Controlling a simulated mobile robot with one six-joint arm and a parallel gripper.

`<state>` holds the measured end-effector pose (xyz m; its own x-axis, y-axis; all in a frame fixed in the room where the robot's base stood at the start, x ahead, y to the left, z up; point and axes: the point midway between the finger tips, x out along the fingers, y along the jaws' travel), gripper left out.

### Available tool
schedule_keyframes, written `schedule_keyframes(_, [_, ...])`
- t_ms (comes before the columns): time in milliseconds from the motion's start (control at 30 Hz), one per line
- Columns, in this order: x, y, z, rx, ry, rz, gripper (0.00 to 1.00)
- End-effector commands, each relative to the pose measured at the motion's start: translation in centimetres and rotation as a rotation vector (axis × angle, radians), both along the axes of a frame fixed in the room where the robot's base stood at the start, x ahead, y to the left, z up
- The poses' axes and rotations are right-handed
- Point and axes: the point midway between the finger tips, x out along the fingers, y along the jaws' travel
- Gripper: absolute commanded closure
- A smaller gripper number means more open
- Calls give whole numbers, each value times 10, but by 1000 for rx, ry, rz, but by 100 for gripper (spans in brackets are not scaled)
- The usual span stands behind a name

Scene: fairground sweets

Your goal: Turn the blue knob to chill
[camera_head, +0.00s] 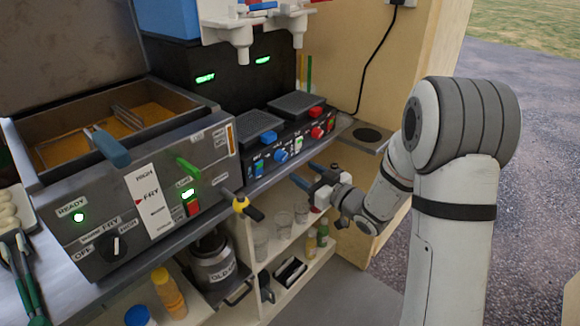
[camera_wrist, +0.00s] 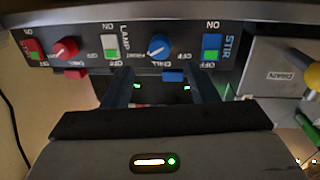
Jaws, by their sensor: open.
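The blue knob (camera_wrist: 158,46) is on the black control panel, between a white rocker switch marked LAMP (camera_wrist: 110,47) and a blue-green switch marked STIR (camera_wrist: 212,47). CHILL is printed below the knob. A pale mark on the knob seems to point to the lower left, toward a label I cannot read surely. In the head view the knob (camera_head: 281,156) is on the panel front. My gripper (camera_head: 307,175) is open and empty in front of the panel. In the wrist view its fingers (camera_wrist: 160,86) are spread below the knob, apart from it.
A red knob (camera_wrist: 65,50) and red switch (camera_wrist: 34,49) are to the left on the panel. A yellow-and-black handle (camera_head: 241,204) sticks out from the fryer (camera_head: 120,215). Shelves with cups and bottles (camera_head: 310,242) lie below; a wooden wall (camera_head: 408,60) stands behind.

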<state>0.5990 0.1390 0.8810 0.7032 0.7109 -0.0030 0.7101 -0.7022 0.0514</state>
Motion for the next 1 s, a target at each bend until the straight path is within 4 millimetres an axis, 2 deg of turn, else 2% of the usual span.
schedule_keyframes(333, [35,38,1,3,-4,6,47])
schedule_keyframes(500, [48,51,1,2,-3,4,47])
schedule_keyframes(867, [52,55,1,1,-3,3,48])
schedule_keyframes(1000, [52,55,1,1,-3,3,59])
